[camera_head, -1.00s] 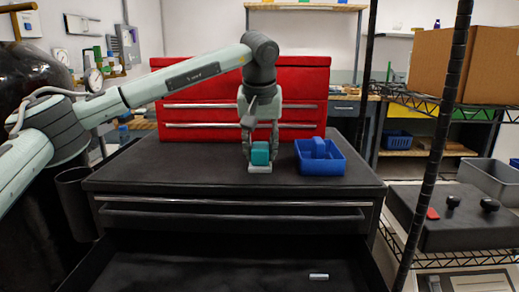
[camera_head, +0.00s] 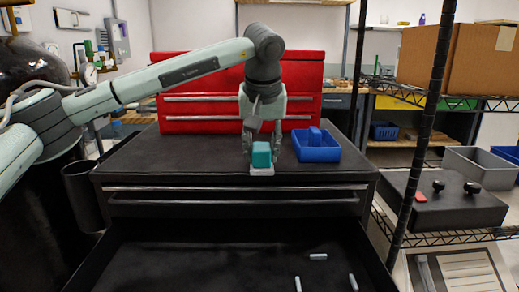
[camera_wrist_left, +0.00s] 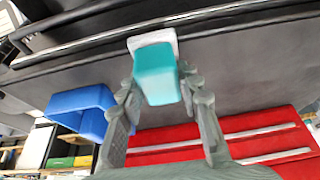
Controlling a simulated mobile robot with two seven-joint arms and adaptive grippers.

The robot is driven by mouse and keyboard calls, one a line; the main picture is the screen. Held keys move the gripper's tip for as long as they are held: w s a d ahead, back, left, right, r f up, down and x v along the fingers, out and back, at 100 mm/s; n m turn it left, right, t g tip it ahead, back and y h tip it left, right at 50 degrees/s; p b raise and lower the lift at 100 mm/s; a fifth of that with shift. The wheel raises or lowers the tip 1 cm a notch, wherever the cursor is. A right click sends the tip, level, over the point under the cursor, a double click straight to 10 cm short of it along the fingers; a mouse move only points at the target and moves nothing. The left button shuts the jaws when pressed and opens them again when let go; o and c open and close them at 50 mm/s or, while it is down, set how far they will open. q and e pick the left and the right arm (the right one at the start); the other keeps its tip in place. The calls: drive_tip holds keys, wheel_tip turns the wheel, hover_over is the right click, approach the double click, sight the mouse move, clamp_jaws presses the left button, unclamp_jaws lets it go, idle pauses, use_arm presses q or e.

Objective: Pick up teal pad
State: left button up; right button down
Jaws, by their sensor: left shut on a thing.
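The teal pad (camera_head: 262,155) is a small teal block at the front of the black cabinet top. A white piece (camera_head: 262,171) shows directly under it. My left gripper (camera_head: 262,158) points down from above and is shut on the teal pad, with a finger on either side. In the left wrist view the teal pad (camera_wrist_left: 156,72) shows between the fingers (camera_wrist_left: 160,82), with the white piece (camera_wrist_left: 152,42) beyond it. I cannot tell whether the pad is clear of the surface. My right gripper is out of view.
A blue bin (camera_head: 316,148) stands just right of the gripper. A red tool chest (camera_head: 215,110) stands behind. The open drawer (camera_head: 200,260) below holds 3 pale rods. A wire shelf with a dark case (camera_head: 445,205) is at right. The cabinet top left of the gripper is clear.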

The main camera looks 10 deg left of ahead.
use_arm(q)
drive_tip(key=o, duration=1.3)
drive_tip(key=v, duration=1.2)
